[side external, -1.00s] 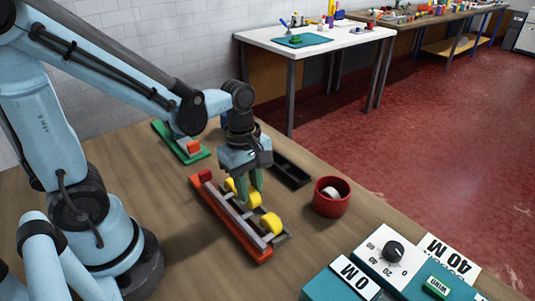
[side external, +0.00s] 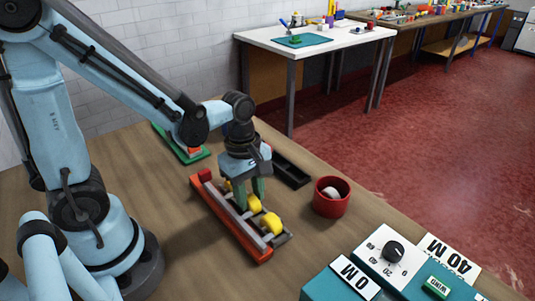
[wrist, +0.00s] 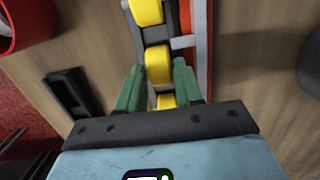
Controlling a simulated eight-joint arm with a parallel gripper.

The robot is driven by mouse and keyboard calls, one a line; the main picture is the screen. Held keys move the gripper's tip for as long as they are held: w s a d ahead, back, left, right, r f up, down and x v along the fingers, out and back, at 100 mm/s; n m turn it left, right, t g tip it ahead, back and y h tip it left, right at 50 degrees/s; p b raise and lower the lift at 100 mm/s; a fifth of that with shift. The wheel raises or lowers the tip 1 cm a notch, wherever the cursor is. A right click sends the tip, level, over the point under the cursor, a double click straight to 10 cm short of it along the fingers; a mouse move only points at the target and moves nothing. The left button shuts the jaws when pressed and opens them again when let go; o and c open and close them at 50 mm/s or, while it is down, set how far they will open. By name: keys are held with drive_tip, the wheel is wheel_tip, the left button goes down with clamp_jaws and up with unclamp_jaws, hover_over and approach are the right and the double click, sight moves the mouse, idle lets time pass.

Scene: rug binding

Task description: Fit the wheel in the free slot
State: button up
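The rack (side external: 215,210) is a long orange-red base with grey rails, lying diagonally on the wooden table. Several yellow wheels line up along it. My gripper (side external: 250,193) points down over the rack's middle. In the wrist view, its green fingers (wrist: 159,75) stand apart on either side of the middle yellow wheel (wrist: 158,65) and appear to touch it. This wheel sits low between the rails, in line with the others; its seating is hidden. Another yellow wheel (side external: 270,223) sits toward the near end, and one (side external: 227,185) shows partly behind the fingers.
A red pot (side external: 331,196) holding a white item stands right of the rack. A black tray (side external: 290,171) lies behind it. A green base with an orange block (side external: 195,151) is at the back left. Teal control boxes (side external: 340,280) fill the near right corner.

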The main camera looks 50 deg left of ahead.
drive_tip(key=o, duration=0.3)
drive_tip(key=shift+a+r, duration=0.2)
drive_tip(key=shift+r, duration=1.8)
drive_tip(key=shift+a+r, duration=0.25)
drive_tip(key=shift+r, duration=1.75)
drive_tip(key=shift+a+r, duration=0.2)
drive_tip(key=shift+r, duration=1.8)
drive_tip(key=m+t, duration=0.2)
drive_tip(key=m, duration=0.4)
drive_tip(key=a+f+m+t, duration=0.1)
drive_tip(key=m+t, duration=0.1)
drive_tip(key=m, duration=0.4)
drive_tip(key=w+m+t+y, duration=0.1)
drive_tip(key=m+t, duration=0.2)
drive_tip(key=m, duration=0.3)
drive_tip(key=shift+a+f, duration=0.2)
drive_tip(key=shift+f, duration=0.05)
